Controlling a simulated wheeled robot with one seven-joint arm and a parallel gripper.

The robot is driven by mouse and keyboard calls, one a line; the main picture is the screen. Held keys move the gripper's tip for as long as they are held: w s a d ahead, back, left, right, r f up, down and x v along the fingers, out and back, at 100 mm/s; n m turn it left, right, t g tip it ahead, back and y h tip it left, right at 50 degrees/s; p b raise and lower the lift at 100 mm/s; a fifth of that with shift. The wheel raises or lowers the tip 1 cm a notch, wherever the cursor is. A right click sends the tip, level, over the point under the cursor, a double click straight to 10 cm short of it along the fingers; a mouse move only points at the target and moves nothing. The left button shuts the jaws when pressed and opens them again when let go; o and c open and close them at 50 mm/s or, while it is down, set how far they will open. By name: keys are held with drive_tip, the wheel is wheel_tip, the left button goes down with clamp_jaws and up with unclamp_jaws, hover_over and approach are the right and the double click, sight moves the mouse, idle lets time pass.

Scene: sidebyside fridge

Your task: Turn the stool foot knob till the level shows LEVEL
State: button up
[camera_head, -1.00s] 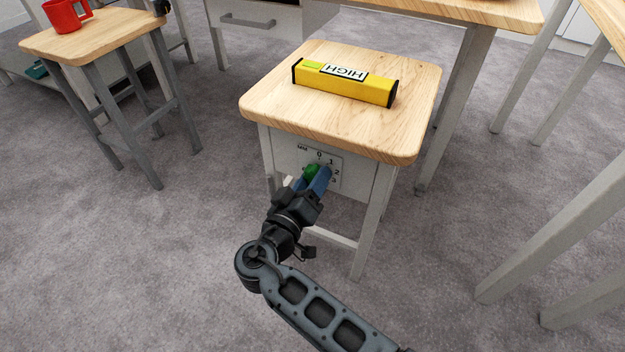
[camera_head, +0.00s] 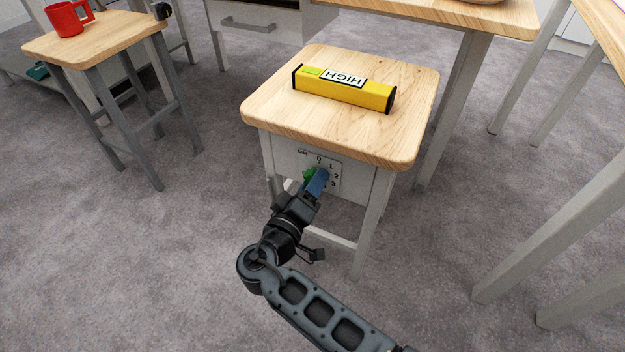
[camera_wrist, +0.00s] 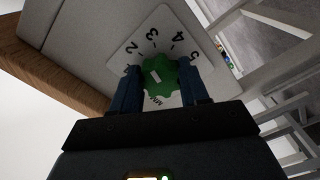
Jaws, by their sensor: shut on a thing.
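The stool (camera_head: 345,130) has a light wooden top and pale legs. The yellow level (camera_head: 340,90) lies on its top, and its label reads HIGH, upside down in the head view. A white dial plate (camera_head: 333,178) with numbers is on the stool's front panel. The green knob (camera_head: 309,175) sits on that plate, partly hidden by my gripper (camera_head: 314,182). In the wrist view the lobed green knob (camera_wrist: 160,80) is between the two blue fingers of my gripper (camera_wrist: 160,88), which is shut on it. A pale mark shows on the knob's face.
A second stool with a wooden top (camera_head: 95,35) and a red mug (camera_head: 70,18) stands at the left. A table (camera_head: 470,12) stands behind, and pale legs (camera_head: 550,240) stand at the right. The grey floor in front is clear.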

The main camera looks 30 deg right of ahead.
drive_tip(key=shift+n+p, duration=1.25)
drive_tip(key=shift+n, duration=1.05)
drive_tip(key=o, duration=1.1)
drive_tip(key=shift+c, duration=0.2)
drive_tip(key=shift+s+a, duration=0.1)
drive_tip(key=shift+a, duration=0.05)
drive_tip(key=p+v, duration=0.1)
drive_tip(key=v, duration=0.6)
drive_tip(key=shift+s+a, duration=0.2)
